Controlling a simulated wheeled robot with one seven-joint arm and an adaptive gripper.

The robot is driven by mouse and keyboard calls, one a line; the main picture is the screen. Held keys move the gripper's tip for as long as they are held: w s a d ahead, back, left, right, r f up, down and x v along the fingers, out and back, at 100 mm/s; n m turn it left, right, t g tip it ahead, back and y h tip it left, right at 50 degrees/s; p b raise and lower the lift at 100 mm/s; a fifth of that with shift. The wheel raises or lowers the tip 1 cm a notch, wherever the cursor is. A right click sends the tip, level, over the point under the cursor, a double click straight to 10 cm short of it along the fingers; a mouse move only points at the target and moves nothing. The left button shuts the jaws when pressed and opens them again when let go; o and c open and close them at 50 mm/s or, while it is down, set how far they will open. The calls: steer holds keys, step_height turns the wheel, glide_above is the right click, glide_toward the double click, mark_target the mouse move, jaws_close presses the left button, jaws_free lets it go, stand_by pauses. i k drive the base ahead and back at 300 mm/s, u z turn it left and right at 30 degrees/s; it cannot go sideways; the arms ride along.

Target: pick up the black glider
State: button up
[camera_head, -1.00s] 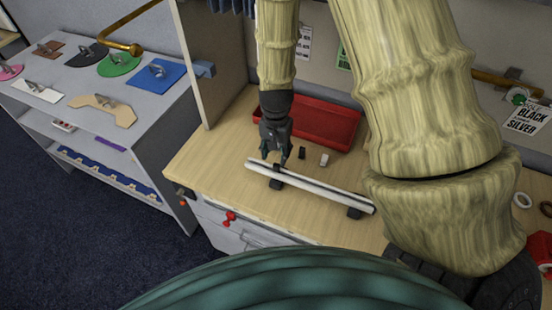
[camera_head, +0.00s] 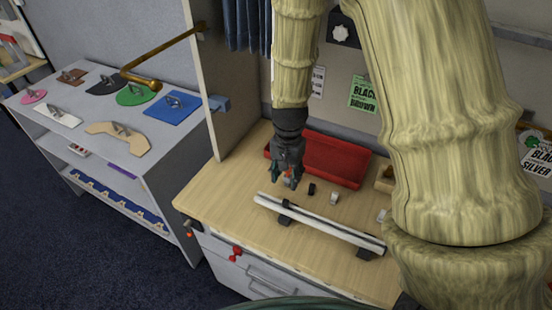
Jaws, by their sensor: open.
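The black glider (camera_head: 311,189) is a small dark block standing on the wooden worktop, behind a long pale rail (camera_head: 318,222). The rail rests on two black supports. My gripper (camera_head: 291,184) points down just left of the black glider in the picture. It is open and nothing shows between its fingers. I cannot tell its exact height above the worktop. A similar white block (camera_head: 334,197) stands to the right of the black glider.
A red tray (camera_head: 335,160) lies behind the blocks. A grey upright panel (camera_head: 233,80) bounds the worktop (camera_head: 225,190) on the left. My arm hides much of the right side. The left front of the worktop is clear.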

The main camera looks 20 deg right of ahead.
mark_target(312, 187)
steer(key=k, duration=1)
